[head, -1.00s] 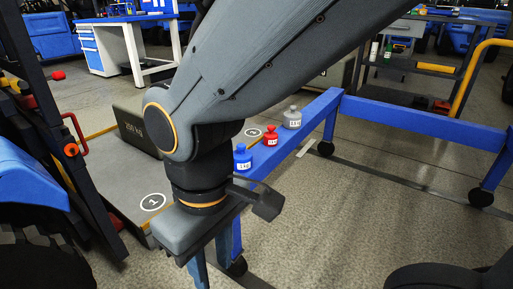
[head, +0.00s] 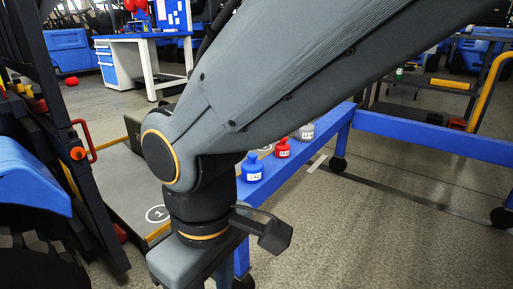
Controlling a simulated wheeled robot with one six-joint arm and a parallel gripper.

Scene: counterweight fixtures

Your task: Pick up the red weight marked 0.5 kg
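The red weight (head: 282,149) stands upright on the blue beam (head: 262,188), between a blue weight (head: 252,170) in front of it and a grey weight (head: 305,133) behind it. It has a white label, too small to read surely here. My arm passes over the weights and hides the tops of the grey and red ones. My gripper (head: 190,266) points down at the bottom of the view, left of and nearer than the blue weight, apart from all three. Its fingertips are not clearly visible, so I cannot tell whether it is open.
A grey platform with a white number circle (head: 157,214) lies left of the beam. A dark frame with a red handle (head: 86,140) stands at the left. A blue workbench (head: 142,40) is at the back. Open floor (head: 370,230) lies to the right, under a blue crossbar (head: 430,137).

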